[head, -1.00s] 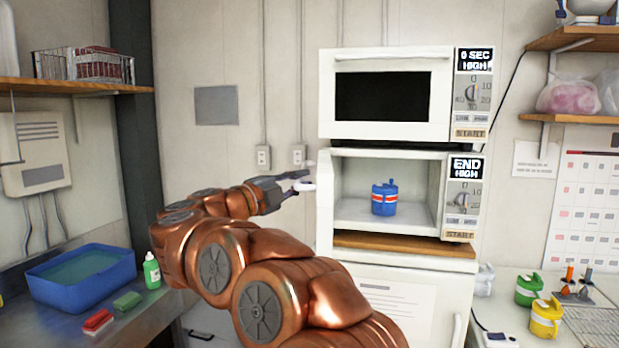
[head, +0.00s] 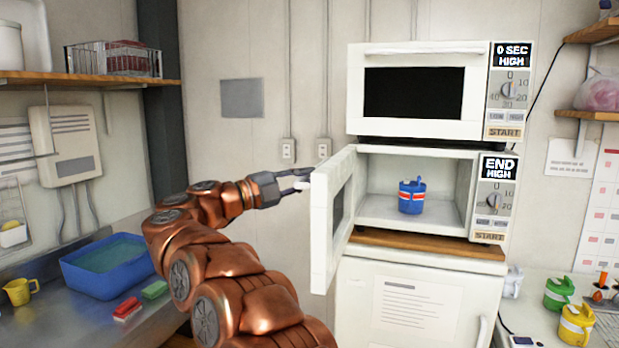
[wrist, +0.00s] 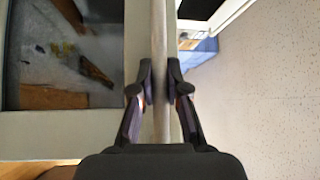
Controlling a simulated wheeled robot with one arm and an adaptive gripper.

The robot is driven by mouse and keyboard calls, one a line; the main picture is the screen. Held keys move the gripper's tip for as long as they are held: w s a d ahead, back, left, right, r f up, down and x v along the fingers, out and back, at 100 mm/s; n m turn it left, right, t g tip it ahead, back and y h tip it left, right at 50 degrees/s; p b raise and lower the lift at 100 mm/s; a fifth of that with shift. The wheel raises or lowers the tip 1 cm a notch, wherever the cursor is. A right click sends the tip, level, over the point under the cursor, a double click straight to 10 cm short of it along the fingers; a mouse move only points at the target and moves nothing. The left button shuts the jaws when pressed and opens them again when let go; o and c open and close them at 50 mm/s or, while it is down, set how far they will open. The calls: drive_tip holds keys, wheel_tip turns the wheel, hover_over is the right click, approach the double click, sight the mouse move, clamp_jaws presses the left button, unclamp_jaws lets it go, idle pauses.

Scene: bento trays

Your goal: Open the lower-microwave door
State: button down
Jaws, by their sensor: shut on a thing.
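The lower microwave (head: 405,243) is white, with a panel reading END HIGH. Its door (head: 322,235) stands wide open, swung out on the left side, with the inner face and window partly showing. A blue lidded pot (head: 411,198) with a red and white band sits inside. My gripper (head: 299,180) is at the outer side of the door. In the wrist view my gripper (wrist: 160,85) is shut on a pale upright bar (wrist: 159,30), which looks like the door's handle. The door's window (wrist: 62,55) lies left of it. The fingertips are partly hidden in the head view.
The upper microwave (head: 480,92), closed, stands above the lower one. A blue basin (head: 112,284) is on the counter at left, with a red sponge (head: 127,309) and a green sponge (head: 155,290). Green (head: 558,296) and yellow (head: 577,325) pots stand at right.

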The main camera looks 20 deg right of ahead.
idle(0.4)
drive_tip(key=c, duration=1.2)
unclamp_jaws()
drive_tip(key=shift+o, duration=0.2)
drive_tip(key=s+a+f, duration=0.1)
drive_tip(key=a, duration=1)
drive_tip(key=shift+s+a+f, duration=0.35)
drive_tip(key=shift+a, duration=0.05)
